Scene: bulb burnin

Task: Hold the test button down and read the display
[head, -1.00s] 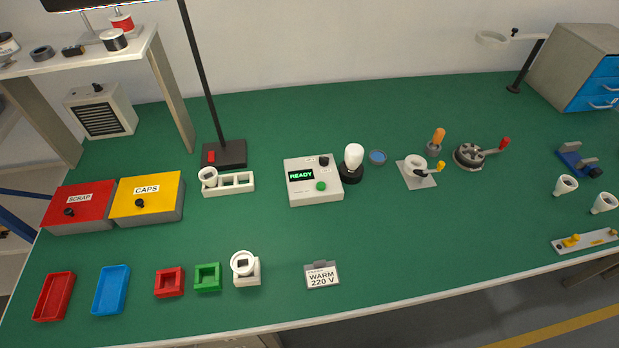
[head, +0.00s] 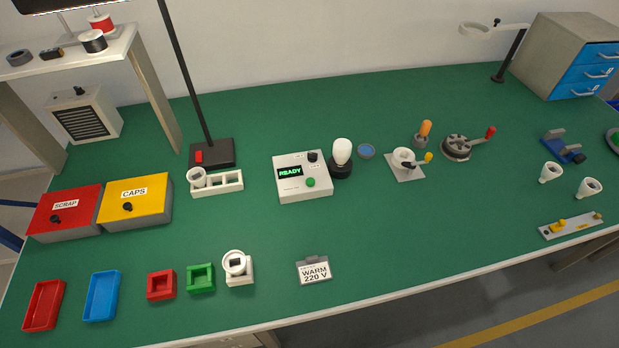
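The white test box (head: 304,190) stands near the middle of the green bench. Its display (head: 290,172) reads READY in green letters on black. A round green button (head: 310,182) is on its top face, and a black knob (head: 312,157) is at its back right corner. A white bulb (head: 342,151) stands upright in a black socket (head: 341,171) just right of the box. My gripper is not in view, and nothing touches the green button.
A sign (head: 314,271) reading WARM 220 V stands in front of the box. A white rack (head: 229,183) and a lamp base (head: 212,153) are to the left. A white fixture (head: 405,168) is to the right.

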